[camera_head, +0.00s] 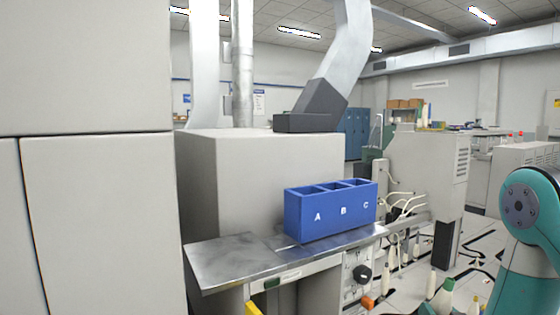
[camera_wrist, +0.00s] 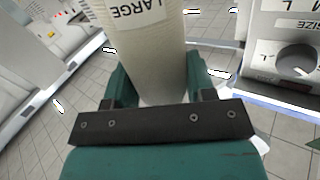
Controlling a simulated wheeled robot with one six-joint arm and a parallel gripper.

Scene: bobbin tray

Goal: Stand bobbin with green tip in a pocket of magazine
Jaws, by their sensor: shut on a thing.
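The magazine (camera_head: 321,222) is a blue box with three open-topped pockets marked A, B and C. It stands on a metal shelf in the head view, and its pockets look empty from here. In the wrist view my gripper (camera_wrist: 157,84) is shut on a pale cone-shaped bobbin (camera_wrist: 152,45) with the word LARGE on its side. The bobbin's far end runs out of the picture, so its tip colour is hidden.
The metal shelf (camera_head: 222,262) has bare room left of the magazine. A large grey cabinet (camera_head: 95,220) fills the left side. Several pale cones, one with green (camera_head: 441,297), stand at lower right. A panel with a knob (camera_wrist: 296,59) is at right in the wrist view.

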